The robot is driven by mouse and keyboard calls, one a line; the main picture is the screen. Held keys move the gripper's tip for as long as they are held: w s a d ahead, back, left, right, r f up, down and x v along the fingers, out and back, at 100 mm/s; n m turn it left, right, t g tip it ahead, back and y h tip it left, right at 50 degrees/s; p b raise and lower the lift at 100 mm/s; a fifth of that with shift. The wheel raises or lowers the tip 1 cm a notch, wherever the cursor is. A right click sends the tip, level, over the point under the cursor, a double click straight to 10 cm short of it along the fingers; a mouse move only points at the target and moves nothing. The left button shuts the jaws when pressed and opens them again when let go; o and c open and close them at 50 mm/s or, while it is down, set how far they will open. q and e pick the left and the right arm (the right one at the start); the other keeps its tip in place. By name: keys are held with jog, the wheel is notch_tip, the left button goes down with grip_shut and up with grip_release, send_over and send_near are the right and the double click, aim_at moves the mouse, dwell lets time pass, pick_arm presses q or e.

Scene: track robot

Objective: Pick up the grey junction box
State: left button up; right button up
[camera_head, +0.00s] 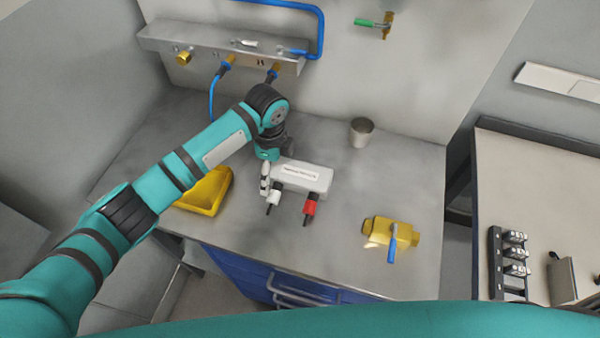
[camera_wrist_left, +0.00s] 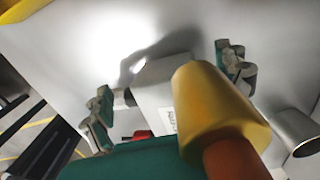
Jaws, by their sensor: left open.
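The grey junction box (camera_head: 316,181) is a pale box with a label, lying on the steel worktop. A white connector (camera_head: 273,197) and a red connector (camera_head: 310,204) stick out of its near side. My left gripper (camera_head: 267,179) is open at the left end of the box. In the left wrist view, the box (camera_wrist_left: 152,78) shows between the two spread fingers of that gripper (camera_wrist_left: 170,88). A blurred yellow and orange shape close to the camera hides part of the box. Whether the fingers touch the box cannot be told. My right gripper is not in view.
A yellow bin (camera_head: 207,191) is left of the box. A metal cup (camera_head: 361,132) stands behind to the right, and a brass valve with a blue handle (camera_head: 404,232) lies front right. A pipe manifold (camera_head: 220,46) is on the back wall. Worktop right of the box is clear.

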pick_arm(q)
jog(key=shift+s+f, duration=0.1)
jog(key=shift+f, duration=0.4)
jog(key=c, duration=0.7)
jog(key=shift+r, duration=0.1)
jog(key=c, duration=1.3)
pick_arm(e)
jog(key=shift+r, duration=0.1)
